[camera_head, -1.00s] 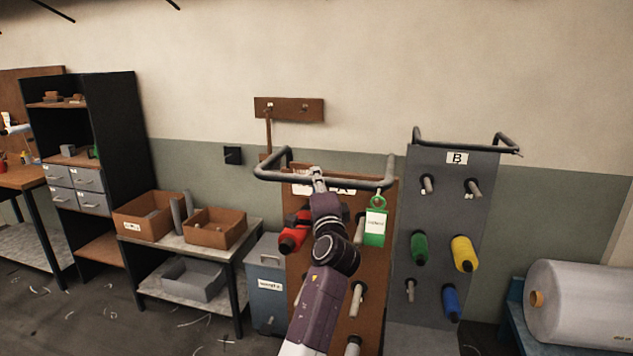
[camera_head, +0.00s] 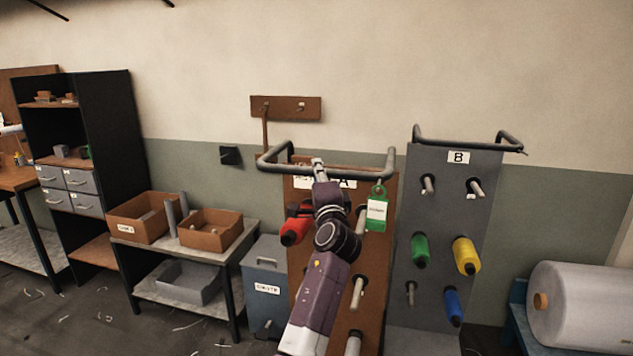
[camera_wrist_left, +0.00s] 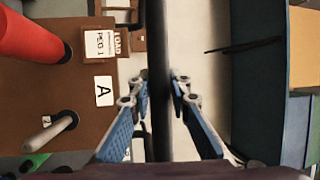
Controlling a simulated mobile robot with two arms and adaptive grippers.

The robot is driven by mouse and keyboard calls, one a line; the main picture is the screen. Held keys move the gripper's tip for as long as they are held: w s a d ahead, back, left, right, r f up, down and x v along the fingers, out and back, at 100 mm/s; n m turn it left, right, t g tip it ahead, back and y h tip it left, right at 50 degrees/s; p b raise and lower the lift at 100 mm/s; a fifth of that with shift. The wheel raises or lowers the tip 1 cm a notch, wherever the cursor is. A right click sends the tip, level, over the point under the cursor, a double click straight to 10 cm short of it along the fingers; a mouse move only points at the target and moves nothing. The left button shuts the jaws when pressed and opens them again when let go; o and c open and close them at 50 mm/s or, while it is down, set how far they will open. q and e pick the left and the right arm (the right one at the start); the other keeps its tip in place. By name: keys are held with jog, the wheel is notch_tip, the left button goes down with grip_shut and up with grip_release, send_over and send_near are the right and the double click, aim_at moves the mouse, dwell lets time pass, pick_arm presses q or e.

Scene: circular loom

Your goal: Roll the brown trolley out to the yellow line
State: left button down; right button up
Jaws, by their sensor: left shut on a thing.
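The brown trolley (camera_head: 331,232) stands upright near the wall, with a panel of pegs, a label A and a grey handle bar (camera_head: 362,180) across its top. It carries a red spool (camera_head: 296,231), and a green-framed tag (camera_head: 377,212) hangs at its right side. My left gripper (camera_head: 318,165) is shut on the handle bar near its middle. In the left wrist view the bar (camera_wrist_left: 158,60) runs between the two fingers, with the brown panel (camera_wrist_left: 60,100) to the left. My arm covers part of the panel. The yellow line and my right gripper are not in view.
The grey trolley B (camera_head: 462,190) with green, yellow and blue spools stands close on the right. A blue-grey bin (camera_head: 265,284) and a table (camera_head: 190,250) with boxes stand close on the left. A large wrapped roll (camera_head: 580,305) lies at the far right.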

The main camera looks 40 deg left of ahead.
pick_arm(q)
jog(key=shift+f, duration=0.4)
jog(key=c, duration=2.1)
grip_release()
jog(key=shift+s+d+r, duration=0.1)
jog(key=shift+s+r, duration=0.05)
jog(key=shift+s, duration=0.15)
jog(key=o, duration=0.3)
jog(key=shift+s+d+r, duration=0.25)
jog(key=shift+s+r, duration=0.15)
jog(key=shift+s, duration=0.2)
jog(key=shift+o, duration=0.2)
jog(key=shift+w+a+f, duration=0.1)
jog(key=shift+w+f, duration=0.15)
jog(key=shift+w, duration=0.05)
jog(key=v, duration=1.2)
jog(key=shift+s+r, duration=0.2)
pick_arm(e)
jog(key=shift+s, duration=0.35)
